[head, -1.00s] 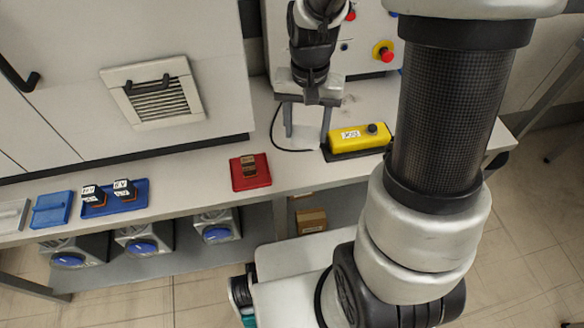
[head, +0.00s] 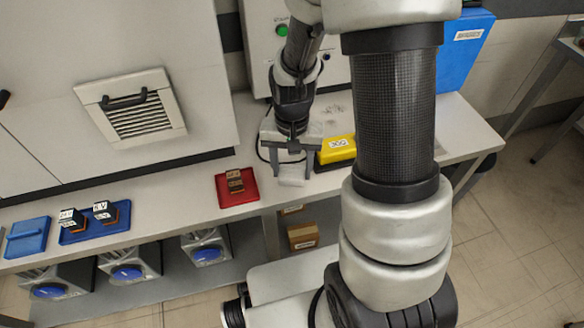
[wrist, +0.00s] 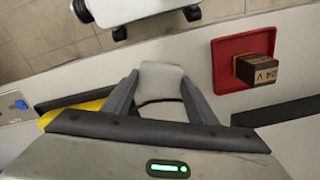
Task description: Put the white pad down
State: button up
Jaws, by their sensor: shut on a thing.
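The white pad (head: 292,173) is held between the two fingers of my gripper (head: 291,167), which is shut on it. In the head view they are near the bench's front edge, between the red tray and the yellow box; I cannot tell whether the pad touches the bench. In the wrist view the pad (wrist: 161,80) shows as a pale rounded block between the fingertips, with the gripper (wrist: 160,92) around its sides.
A red tray (head: 224,194) with a dark, orange-sided block (head: 236,181) lies to the left. A yellow box (head: 337,149) is to the right, with a black cable beside it. A blue tray (head: 80,234) with two labelled blocks is farther left. Bare bench (head: 180,205) lies between trays.

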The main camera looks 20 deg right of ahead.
jog(key=shift+f, duration=0.1)
jog(key=shift+f, duration=0.15)
jog(key=o, duration=1)
